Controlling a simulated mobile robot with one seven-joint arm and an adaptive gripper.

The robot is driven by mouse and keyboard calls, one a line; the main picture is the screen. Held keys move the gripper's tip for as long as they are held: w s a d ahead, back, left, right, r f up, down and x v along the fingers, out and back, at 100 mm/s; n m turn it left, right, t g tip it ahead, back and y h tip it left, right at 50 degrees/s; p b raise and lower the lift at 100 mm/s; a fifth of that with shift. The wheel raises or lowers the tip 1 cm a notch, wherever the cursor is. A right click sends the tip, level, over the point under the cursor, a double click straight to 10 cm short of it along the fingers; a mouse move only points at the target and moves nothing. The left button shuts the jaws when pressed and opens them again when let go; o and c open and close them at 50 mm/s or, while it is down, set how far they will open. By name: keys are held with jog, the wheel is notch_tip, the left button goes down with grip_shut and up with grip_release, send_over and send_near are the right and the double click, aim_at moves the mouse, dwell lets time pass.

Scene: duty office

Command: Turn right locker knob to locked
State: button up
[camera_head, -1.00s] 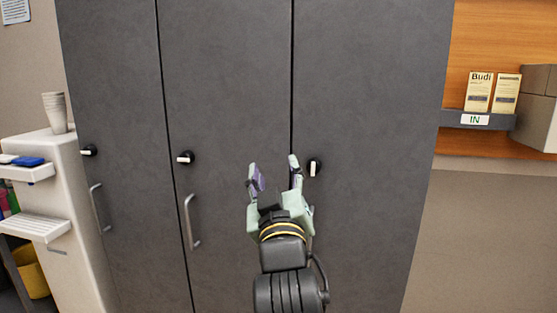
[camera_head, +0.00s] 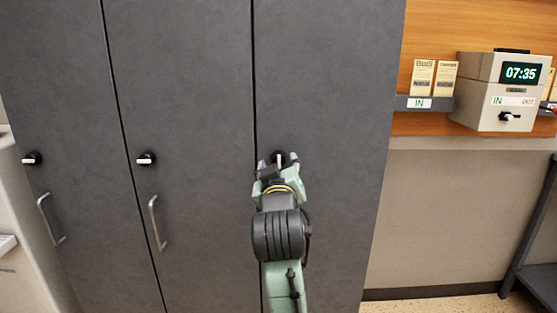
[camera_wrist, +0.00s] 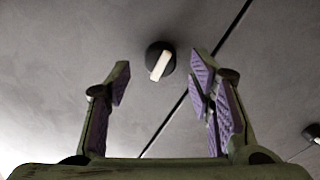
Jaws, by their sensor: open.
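The right locker door (camera_head: 330,80) is dark grey and closed. Its knob (camera_head: 279,157) is a black disc with a white bar handle, which stands near upright in the head view. In the wrist view the knob (camera_wrist: 160,60) lies between the fingertips in the picture, and its white bar is slightly slanted. My gripper (camera_head: 278,165) is open in front of the knob, with its lower parts hidden by my arm. In the wrist view the purple-padded fingers (camera_wrist: 160,80) are spread to either side of the knob; no contact shows.
The middle locker knob (camera_head: 146,159) and left locker knob (camera_head: 32,158) have bars lying level. Pull handles (camera_head: 157,222) stick out below. A shelf (camera_head: 410,103) with small boxes and a clock unit (camera_head: 500,90) is at right. The wall below is clear.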

jog(key=shift+w, duration=1.1)
grip_shut()
